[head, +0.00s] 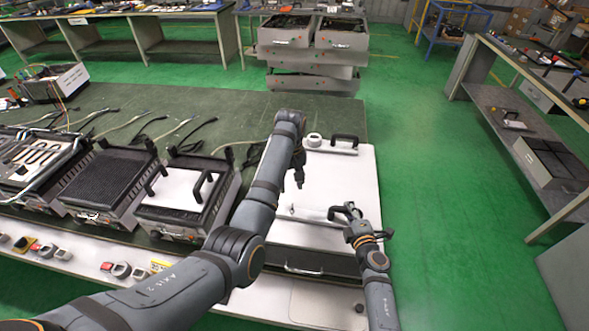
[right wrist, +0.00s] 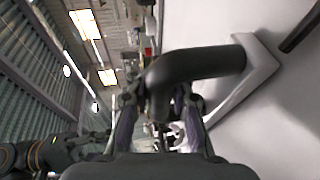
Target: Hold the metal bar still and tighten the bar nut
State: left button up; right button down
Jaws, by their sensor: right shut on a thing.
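A pale metal bar (head: 312,213) lies along the white panel (head: 335,175), with a black curved handle (head: 338,209) at its right end. In the right wrist view the handle (right wrist: 200,62) fills the space between my fingers and joins a white piece. My right gripper (head: 352,229) is shut on this handle; its fingers also show in the right wrist view (right wrist: 160,118). My left gripper (head: 298,182) points down over the panel, left of and beyond the bar. Its fingers are too small to judge. I cannot make out the bar nut.
A second black handle (head: 345,138) and a round white piece (head: 314,139) sit at the panel's far edge. A grill unit with a white lid (head: 180,190) stands to the left. Green floor lies open on the right.

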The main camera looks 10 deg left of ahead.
jog(key=c, duration=1.1)
grip_release()
